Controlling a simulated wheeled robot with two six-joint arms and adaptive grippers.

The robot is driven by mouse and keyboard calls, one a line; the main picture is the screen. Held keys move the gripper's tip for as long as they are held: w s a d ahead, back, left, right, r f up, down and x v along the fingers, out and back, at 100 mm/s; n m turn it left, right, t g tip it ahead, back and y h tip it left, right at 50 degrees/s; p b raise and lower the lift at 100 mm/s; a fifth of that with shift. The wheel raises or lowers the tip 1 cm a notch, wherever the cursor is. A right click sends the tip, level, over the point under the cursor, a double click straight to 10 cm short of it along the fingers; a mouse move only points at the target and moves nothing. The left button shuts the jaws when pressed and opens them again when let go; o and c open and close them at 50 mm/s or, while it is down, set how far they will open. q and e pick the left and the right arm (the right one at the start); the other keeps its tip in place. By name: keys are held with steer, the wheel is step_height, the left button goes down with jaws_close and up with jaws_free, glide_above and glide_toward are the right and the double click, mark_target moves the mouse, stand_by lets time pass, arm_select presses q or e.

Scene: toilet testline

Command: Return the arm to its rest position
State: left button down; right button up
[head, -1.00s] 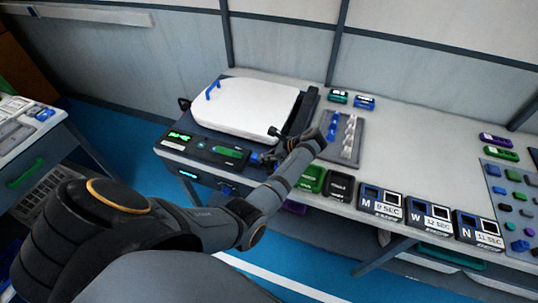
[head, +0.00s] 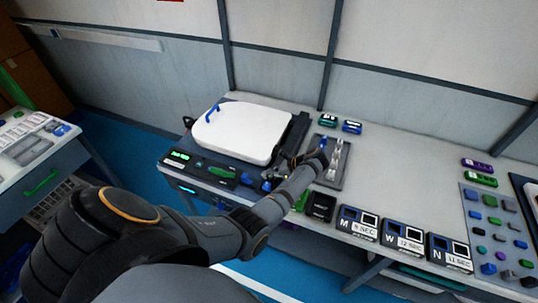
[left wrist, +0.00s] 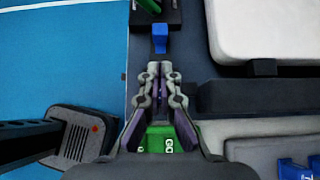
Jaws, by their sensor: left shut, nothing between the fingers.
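My left arm reaches from the lower left over the table's front edge. Its gripper (head: 273,180) is small and dark in the head view, in front of the white lid (head: 242,132) and near the control panel (head: 215,173). In the left wrist view the gripper (left wrist: 160,70) has its fingers together with nothing held. A blue lever end (left wrist: 160,38) lies just beyond the fingertips, and a green block (left wrist: 158,141) shows beneath the fingers. I cannot tell their exact height gap. My right gripper is out of view.
A grey tray (head: 328,178) with blue and clear pieces lies right of my wrist. Black boxes (head: 357,224) marked M, W and N line the front edge. A parts board (head: 494,238) is at the right. Blue floor separates the left table (head: 75,170).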

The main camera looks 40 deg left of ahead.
arm_select(q)
steer(key=shift+w+d+r, duration=0.1)
steer(key=shift+d+r, duration=0.1)
steer(key=shift+r, duration=0.1)
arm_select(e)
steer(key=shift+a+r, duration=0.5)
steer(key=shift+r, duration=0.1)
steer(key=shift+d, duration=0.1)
